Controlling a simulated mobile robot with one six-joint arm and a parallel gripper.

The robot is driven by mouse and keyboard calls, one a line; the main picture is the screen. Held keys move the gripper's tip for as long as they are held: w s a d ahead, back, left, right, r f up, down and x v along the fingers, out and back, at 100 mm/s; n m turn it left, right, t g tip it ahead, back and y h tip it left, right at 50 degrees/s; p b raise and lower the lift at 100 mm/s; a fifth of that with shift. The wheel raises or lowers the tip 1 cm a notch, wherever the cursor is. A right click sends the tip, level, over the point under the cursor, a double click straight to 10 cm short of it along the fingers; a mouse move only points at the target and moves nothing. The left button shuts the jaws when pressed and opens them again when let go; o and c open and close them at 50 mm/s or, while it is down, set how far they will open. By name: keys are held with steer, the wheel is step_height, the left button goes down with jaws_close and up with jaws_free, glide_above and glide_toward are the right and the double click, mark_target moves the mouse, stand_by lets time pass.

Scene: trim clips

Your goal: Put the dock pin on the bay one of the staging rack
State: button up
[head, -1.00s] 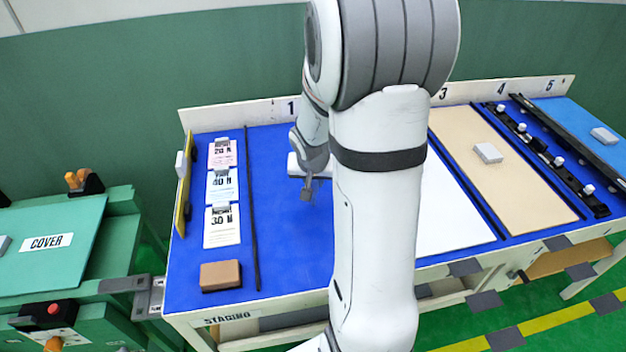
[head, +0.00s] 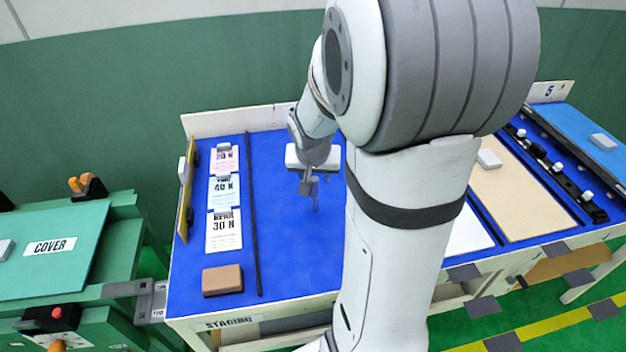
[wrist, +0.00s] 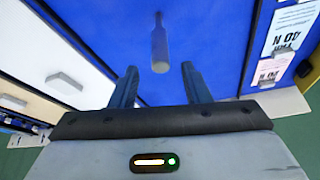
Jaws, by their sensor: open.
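The dock pin looks to be the slim grey-blue pin (wrist: 159,50) in the wrist view, with a thick near end and a thin far end. It is over the blue surface of the staging rack (head: 290,270), in the bay just right of the black divider. I cannot tell whether it stands or lies. My gripper (wrist: 159,67) is open, with one finger on each side of the pin's near end and a gap on both sides. In the head view my gripper (head: 311,188) is low over that bay; the pin is hard to separate from the fingers there.
A black divider (head: 253,215) separates the bay from a strip with several labelled cards (head: 224,230) and a brown block (head: 222,280). White and beige panels (head: 525,195) lie right of my arm, which hides part of the rack. Blue surface in front of my gripper is clear.

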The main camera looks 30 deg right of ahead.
steer(key=s+a+r+n+y, duration=0.1)
steer(key=s+a+r+n, duration=0.2)
steer(key=s+a, duration=0.3)
steer(key=s+a+r+n+g+y, duration=0.1)
steer(key=s+a+r+n, duration=0.2)
steer(key=s+a+r, duration=0.2)
steer(key=s+a, duration=0.2)
steer(key=s, duration=0.2)
steer(key=shift+s, duration=0.35)
steer(key=shift+c, duration=0.6)
